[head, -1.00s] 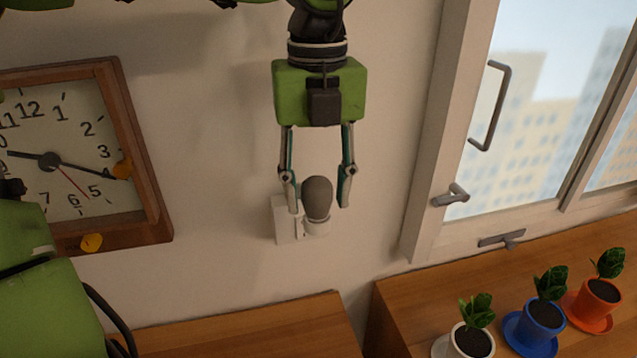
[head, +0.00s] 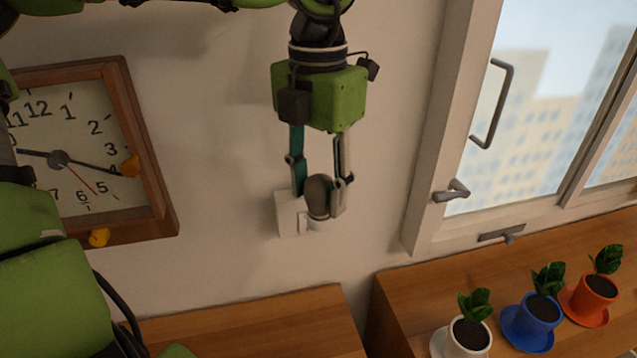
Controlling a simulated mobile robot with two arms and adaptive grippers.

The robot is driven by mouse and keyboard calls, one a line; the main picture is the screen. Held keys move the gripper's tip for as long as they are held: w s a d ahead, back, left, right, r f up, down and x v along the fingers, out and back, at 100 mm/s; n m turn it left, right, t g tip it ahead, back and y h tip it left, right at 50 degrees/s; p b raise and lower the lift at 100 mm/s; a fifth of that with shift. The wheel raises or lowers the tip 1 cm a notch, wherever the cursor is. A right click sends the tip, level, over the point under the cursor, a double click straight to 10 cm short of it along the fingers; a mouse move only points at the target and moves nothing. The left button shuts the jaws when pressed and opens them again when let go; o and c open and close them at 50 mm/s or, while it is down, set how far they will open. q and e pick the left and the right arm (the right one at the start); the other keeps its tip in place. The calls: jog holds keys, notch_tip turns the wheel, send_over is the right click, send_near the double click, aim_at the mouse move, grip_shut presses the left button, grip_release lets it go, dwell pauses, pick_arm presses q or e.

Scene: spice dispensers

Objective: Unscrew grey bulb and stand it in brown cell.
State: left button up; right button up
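The grey bulb (head: 319,196) sits upright in a white socket (head: 318,223) on a white wall plate. My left gripper (head: 320,206) hangs from above with its fingers on either side of the bulb. The right finger overlaps the bulb's right edge in the picture and the left finger is beside its left edge, so I cannot tell whether they press on it. My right gripper is not in view. No brown cell is in view.
A wooden wall clock (head: 150,160) with yellow knobs hangs at left. A window (head: 540,100) with handles is at right. Potted plants in white (head: 470,335), blue (head: 540,312) and orange (head: 595,295) pots stand on the wooden counter (head: 410,300) at lower right.

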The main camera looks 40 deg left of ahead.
pick_arm(q)
jog(key=c, duration=1)
jog(key=shift+o, duration=0.2)
jog(key=shift+f+n+b, duration=0.15)
jog(key=shift+n+b, duration=0.5)
jog(key=shift+n, duration=0.25)
jog(key=n+b, duration=0.1)
jog(key=n, duration=0.4)
jog(key=shift+d+n+b, duration=0.15)
jog(key=shift+n+b, duration=0.15)
jog(key=shift+b, duration=0.05)
jog(key=shift+o, duration=0.4)
jog(key=shift+r, duration=0.2)
